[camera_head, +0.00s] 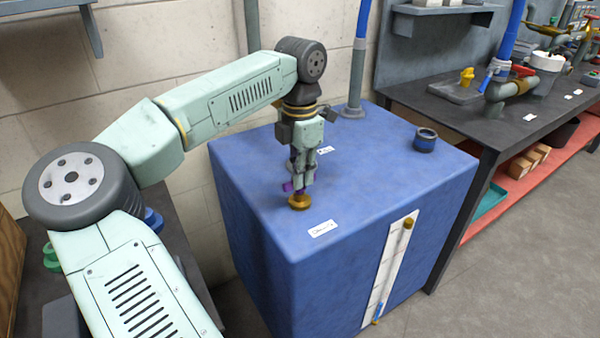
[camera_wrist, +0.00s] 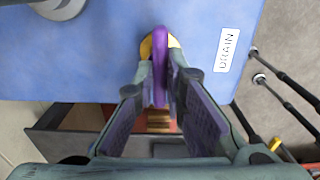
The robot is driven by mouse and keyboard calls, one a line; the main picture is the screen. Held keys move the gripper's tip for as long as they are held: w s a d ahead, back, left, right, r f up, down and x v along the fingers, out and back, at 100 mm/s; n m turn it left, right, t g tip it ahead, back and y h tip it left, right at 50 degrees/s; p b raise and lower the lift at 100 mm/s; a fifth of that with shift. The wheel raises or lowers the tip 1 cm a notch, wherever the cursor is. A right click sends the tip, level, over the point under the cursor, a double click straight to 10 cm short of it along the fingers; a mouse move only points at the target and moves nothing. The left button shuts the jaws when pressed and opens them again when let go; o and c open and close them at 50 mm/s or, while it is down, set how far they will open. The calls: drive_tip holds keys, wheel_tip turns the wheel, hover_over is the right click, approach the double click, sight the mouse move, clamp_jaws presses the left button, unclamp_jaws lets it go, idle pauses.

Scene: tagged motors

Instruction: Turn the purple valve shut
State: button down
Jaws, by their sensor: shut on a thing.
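The purple valve handle (camera_wrist: 159,68) stands on a brass body on top of the blue tank (camera_head: 350,200). In the head view a bit of the purple handle (camera_head: 287,187) shows beside the fingers, above the brass base (camera_head: 299,201). In the wrist view it runs up and down the picture as a narrow purple bar. My gripper (camera_wrist: 160,92) points down over it, with its fingers on both sides of the handle, shut on it. The fingers hide part of the handle and most of the brass body.
A label reading DRAIN (camera_wrist: 228,50) lies on the tank beside the valve. A dark blue ring fitting (camera_head: 425,140) and a grey pipe (camera_head: 355,75) stand on the tank top. A white gauge strip (camera_head: 391,265) is on its front. A cluttered bench (camera_head: 520,110) stands at the right.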

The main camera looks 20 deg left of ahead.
drive_tip(key=c, duration=1.7)
unclamp_jaws()
drive_tip(key=shift+o, duration=0.2)
drive_tip(key=shift+r, duration=0.1)
wheel_tip(320, 180, up, 12)
